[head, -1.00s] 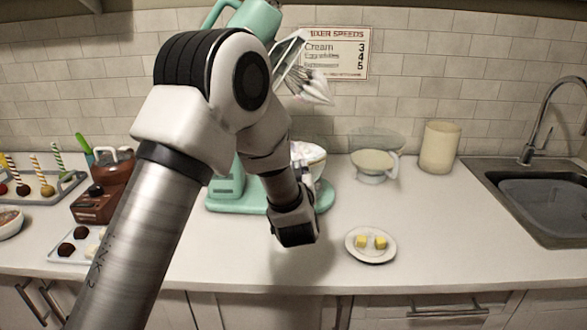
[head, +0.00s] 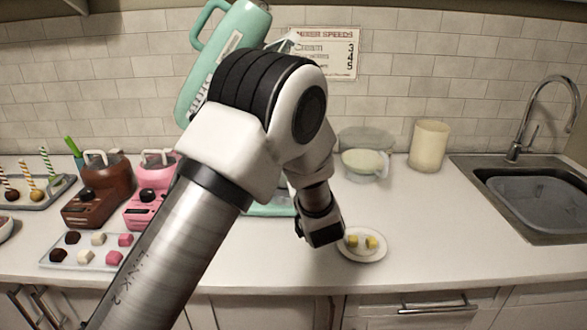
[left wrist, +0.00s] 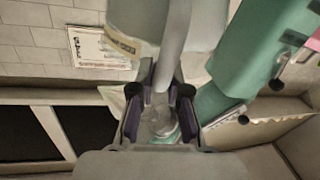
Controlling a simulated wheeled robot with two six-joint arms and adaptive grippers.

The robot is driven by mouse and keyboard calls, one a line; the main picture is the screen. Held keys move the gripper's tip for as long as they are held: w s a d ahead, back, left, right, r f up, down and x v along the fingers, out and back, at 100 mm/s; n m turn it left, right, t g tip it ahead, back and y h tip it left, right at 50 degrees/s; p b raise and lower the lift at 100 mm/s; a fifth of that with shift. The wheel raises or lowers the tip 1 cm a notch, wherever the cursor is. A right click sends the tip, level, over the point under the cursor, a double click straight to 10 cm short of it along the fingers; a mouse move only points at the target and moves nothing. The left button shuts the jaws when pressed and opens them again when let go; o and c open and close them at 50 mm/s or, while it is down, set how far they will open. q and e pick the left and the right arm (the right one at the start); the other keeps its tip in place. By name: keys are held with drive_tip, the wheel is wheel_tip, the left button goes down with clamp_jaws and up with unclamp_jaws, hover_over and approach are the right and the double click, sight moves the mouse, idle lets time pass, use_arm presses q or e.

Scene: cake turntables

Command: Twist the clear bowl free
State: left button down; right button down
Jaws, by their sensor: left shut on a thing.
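The teal stand mixer (head: 222,55) stands at the back of the counter with its head tilted up; my left arm covers its bowl in the head view. In the left wrist view, a pale, see-through bowl (left wrist: 125,30) fills the top middle, and its curved handle (left wrist: 176,42) comes down between the fingers. My left gripper (left wrist: 160,88) is shut on this handle. In the head view the fingers are hidden behind my wrist. Part of the teal mixer (left wrist: 255,50) is at the right of the wrist view. My right gripper is not in view.
A plate with yellow cubes (head: 361,256) is close to my left wrist. A cream stand with a clear top (head: 364,160), a canister (head: 428,146) and a sink (head: 535,205) are to the right. Brown and pink machines (head: 98,190) and a sweets tray (head: 62,258) are left.

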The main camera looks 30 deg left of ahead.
use_arm(q)
drive_tip(key=shift+w+d+y, duration=0.2)
drive_tip(key=shift+y, duration=0.1)
drive_tip(key=shift+f+n+g, duration=0.1)
drive_tip(key=shift+n+g, duration=0.2)
drive_tip(key=shift+w+d+n+g+y+p, duration=0.45)
drive_tip(key=shift+w+n+g+y+p, duration=0.1)
drive_tip(key=shift+n+g+y+p, duration=0.25)
